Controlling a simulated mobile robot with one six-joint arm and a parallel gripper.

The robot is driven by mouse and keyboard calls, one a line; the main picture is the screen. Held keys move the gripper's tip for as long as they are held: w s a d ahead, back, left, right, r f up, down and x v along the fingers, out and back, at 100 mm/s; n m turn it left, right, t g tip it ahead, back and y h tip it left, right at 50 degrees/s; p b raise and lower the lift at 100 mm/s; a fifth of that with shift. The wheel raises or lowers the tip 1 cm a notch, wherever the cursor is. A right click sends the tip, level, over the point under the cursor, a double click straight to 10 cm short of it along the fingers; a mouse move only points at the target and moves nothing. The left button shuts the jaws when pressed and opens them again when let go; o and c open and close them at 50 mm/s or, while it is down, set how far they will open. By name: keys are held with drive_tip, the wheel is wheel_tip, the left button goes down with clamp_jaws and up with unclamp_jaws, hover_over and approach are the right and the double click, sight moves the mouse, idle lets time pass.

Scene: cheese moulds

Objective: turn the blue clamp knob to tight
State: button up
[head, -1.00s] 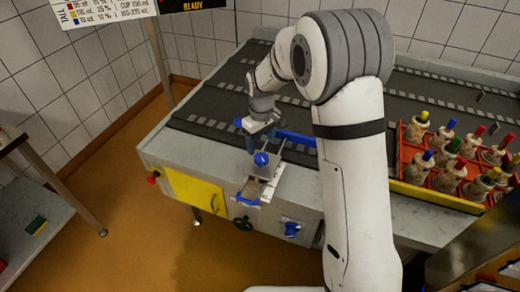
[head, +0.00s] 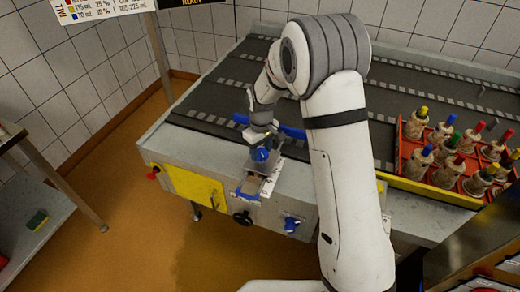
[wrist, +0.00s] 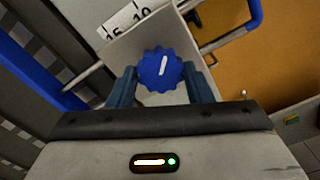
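The blue clamp knob (head: 261,154) has a scalloped rim and sits on a grey metal plate at the bench's front edge. In the wrist view the knob (wrist: 161,69) faces me, with a white pointer line tilted slightly right of vertical. My gripper (wrist: 161,82) has its two blue-grey fingers apart, one on each side of the knob, very close to its rim. Whether they touch it is unclear. In the head view my gripper (head: 262,138) is just above and behind the knob. A white label (wrist: 135,17) reading "15" and "10" lies beyond the knob.
A blue bar (wrist: 42,65) lies left of the plate and a blue handle (wrist: 252,20) right of it. A black handwheel (head: 242,218) and another blue knob (head: 290,224) are on the bench front. A red crate (head: 410,172) of capped bottles stands at right.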

drive_tip(key=c, duration=0.5)
drive_tip(key=shift+o, duration=0.2)
drive_tip(key=m+b, duration=0.2)
drive_tip(key=m, duration=0.3)
drive_tip(key=shift+m, duration=0.4)
drive_tip(key=m+b, duration=0.1)
drive_tip(key=m, duration=0.3)
drive_tip(key=shift+m+b, duration=0.45)
drive_tip(key=shift+m, duration=2.05)
drive_tip(key=o, duration=1)
